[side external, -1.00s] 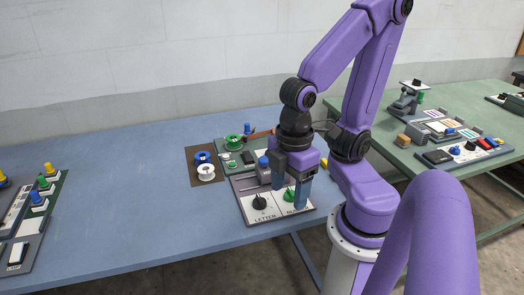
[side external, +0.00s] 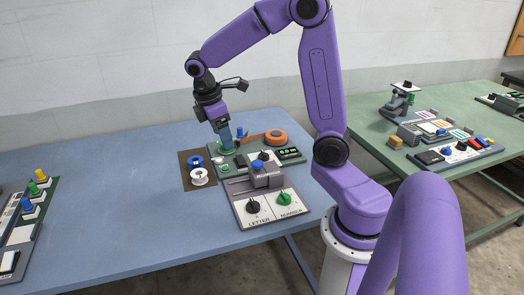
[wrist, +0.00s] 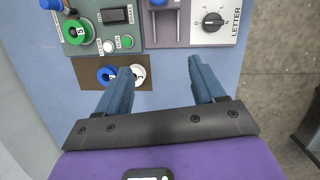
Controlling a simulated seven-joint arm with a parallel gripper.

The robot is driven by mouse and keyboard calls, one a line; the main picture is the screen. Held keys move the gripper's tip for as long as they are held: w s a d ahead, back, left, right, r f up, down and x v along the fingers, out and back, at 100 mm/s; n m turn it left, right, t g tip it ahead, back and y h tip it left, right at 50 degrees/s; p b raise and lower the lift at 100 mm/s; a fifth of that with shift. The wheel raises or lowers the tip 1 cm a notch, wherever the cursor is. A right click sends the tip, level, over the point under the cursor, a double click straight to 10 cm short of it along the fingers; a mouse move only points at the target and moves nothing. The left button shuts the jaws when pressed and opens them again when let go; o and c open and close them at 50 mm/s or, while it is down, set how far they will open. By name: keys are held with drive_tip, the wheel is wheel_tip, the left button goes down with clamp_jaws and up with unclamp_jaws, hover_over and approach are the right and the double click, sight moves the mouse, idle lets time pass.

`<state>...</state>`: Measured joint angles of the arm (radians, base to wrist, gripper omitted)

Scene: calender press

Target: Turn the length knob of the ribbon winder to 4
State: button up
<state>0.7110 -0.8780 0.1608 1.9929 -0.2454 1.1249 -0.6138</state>
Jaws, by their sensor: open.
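The ribbon winder (side external: 231,173) is a grey-green panel at the back of the blue table, with a green spool, an orange ribbon roll (side external: 276,137) and a lit green display (side external: 290,151). A black knob (side external: 264,156) on it, likely the length knob, is partly hidden behind the press; its setting is too small to read. My gripper (side external: 225,143) is open and empty above the winder's left end, in front of the green spool. In the wrist view its fingers (wrist: 160,70) are wide apart; the winder's green spool (wrist: 77,32) and black switch (wrist: 117,15) show, not the black knob.
The grey letter press (side external: 240,190) stands in front, with a black letter knob (side external: 252,206), a green number knob (side external: 285,197) and a raised blue-topped block (side external: 258,166). Blue (side external: 196,161) and white (side external: 198,177) spools sit on a brown mat. The table's left middle is clear.

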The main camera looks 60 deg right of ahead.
drive_tip(key=w+d+f+m+g, duration=0.1)
drive_tip(key=w+d+g, duration=0.15)
drive_tip(key=d, duration=1.25)
approach(263, 152)
drive_tip(key=x, duration=0.9)
drive_tip(key=shift+s+a+r, duration=0.1)
drive_tip(key=shift+m, duration=0.3)
drive_tip(key=c, duration=1.1)
